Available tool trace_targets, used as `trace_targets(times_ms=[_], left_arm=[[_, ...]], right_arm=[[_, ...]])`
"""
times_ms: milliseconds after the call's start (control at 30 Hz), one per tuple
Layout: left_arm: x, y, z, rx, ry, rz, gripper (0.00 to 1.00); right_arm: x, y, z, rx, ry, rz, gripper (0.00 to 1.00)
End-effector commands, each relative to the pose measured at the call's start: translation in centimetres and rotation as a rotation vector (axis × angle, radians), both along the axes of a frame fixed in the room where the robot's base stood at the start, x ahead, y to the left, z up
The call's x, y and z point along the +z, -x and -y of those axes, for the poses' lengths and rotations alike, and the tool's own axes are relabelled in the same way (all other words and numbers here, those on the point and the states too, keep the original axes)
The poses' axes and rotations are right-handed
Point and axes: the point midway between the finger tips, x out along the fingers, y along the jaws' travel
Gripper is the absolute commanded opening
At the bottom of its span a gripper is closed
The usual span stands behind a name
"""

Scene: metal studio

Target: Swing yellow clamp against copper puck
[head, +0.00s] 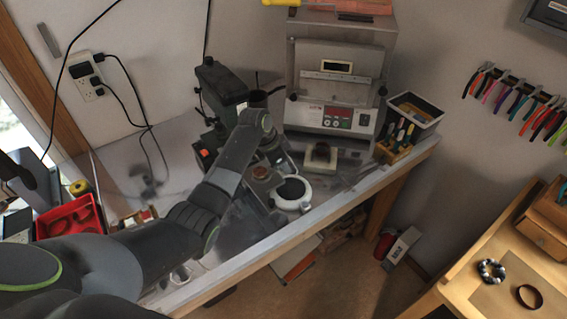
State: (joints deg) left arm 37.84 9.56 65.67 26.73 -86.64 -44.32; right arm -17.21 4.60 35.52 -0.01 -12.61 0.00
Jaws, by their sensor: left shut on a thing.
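My left arm reaches in from the lower left over the workbench, and its gripper (277,158) points down in front of the furnace. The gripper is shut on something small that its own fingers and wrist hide. A small round copper-brown disc, which looks like the copper puck (262,172), sits just below and left of the gripper on a dark fixture. I cannot make out a yellow clamp; it may be hidden at the gripper. My right gripper is not in view.
A white round dish with a dark top (293,191) stands close below the gripper. A grey furnace (336,117) stands behind. A wooden tool block (394,150) and a bin (414,112) are to the right. A red tray (70,219) is at the left.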

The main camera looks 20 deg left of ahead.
Motion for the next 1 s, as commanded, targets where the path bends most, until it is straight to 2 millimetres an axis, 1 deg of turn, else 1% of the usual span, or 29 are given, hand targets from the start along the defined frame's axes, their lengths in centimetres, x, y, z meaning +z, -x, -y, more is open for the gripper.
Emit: trace_targets(times_ms=[33,167,433,567,667,767,1000], left_arm=[[0.1,-0.1,0.0,0.001,0.0,0.002,0.21],[0.1,0.0,0.0,0.0,0.0,0.001,0.38],[0.0,0.0,0.0,0.0,-0.001,0.001,0.39],[0.5,0.0,-0.2,0.001,0.0,0.003,0.39],[1.3,0.2,-0.5,0.001,-0.001,0.004,0.39],[2.7,0.6,-1.0,0.0,-0.002,0.005,0.39],[7.4,1.8,-2.6,0.0,-0.004,0.008,0.39]], right_arm=[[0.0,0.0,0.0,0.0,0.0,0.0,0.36],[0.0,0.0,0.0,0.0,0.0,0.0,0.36],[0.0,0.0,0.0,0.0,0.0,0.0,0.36],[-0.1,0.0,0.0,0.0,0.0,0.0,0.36],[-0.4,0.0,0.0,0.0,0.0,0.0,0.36],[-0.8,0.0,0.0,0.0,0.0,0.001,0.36],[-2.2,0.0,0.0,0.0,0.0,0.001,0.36]])
